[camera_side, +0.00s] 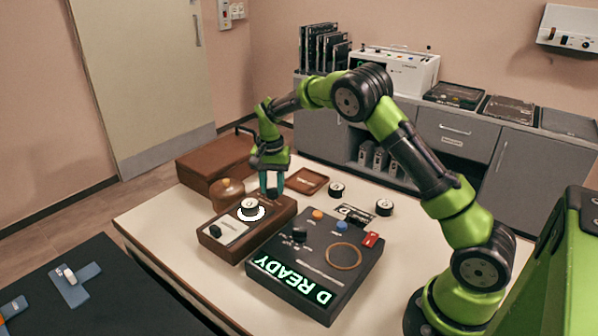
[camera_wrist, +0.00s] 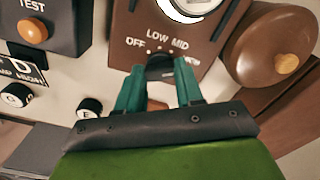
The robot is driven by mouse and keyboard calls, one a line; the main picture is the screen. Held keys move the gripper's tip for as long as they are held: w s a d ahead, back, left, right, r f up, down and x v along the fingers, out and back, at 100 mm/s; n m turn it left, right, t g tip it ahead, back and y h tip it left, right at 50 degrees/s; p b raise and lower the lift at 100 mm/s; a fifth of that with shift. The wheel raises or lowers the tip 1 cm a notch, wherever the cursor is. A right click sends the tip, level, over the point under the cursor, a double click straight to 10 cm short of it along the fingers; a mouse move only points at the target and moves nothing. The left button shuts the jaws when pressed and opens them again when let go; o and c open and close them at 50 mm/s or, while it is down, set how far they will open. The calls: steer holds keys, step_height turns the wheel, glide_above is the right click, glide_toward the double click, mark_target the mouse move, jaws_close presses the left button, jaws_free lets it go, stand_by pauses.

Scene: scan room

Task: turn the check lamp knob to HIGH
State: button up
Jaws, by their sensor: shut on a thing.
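The check lamp box is a brown case (camera_side: 262,236), with a white-rimmed round fitting (camera_side: 250,211) on top. In the wrist view its brown panel (camera_wrist: 208,50) carries the labels OFF, LOW and MID; no HIGH label is readable. The dark knob (camera_wrist: 160,66) sits just below these labels. My gripper (camera_side: 271,190) is down at the far end of the case. In the wrist view my gripper (camera_wrist: 160,75) has its teal fingers on either side of the knob and is shut on it. The knob's pointer direction cannot be made out.
A black console (camera_side: 318,262) with a lit READY display stands right of the case. A brown lidded pot (camera_side: 228,194) is close on the left, also in the wrist view (camera_wrist: 275,48). Small round dials (camera_side: 336,190) and a brown tray (camera_side: 306,181) lie behind.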

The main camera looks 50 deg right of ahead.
mark_target(276, 189)
stand_by(0.3)
steer(key=o, duration=1)
steer(key=shift+o, duration=0.2)
step_height(276, 189, up, 17)
steer(key=s+a+n+t+y, duration=0.1)
steer(key=s+a+n+t, duration=0.2)
steer(key=s, duration=1)
steer(key=s+a+r+n+t+y, duration=0.1)
steer(key=s+a+n+t, duration=0.3)
steer(key=s+a, duration=0.5)
steer(key=s+n, duration=0.1)
steer(key=s, duration=0.4)
steer(key=shift+s+a+r, duration=0.15)
steer(key=shift+s, duration=0.05)
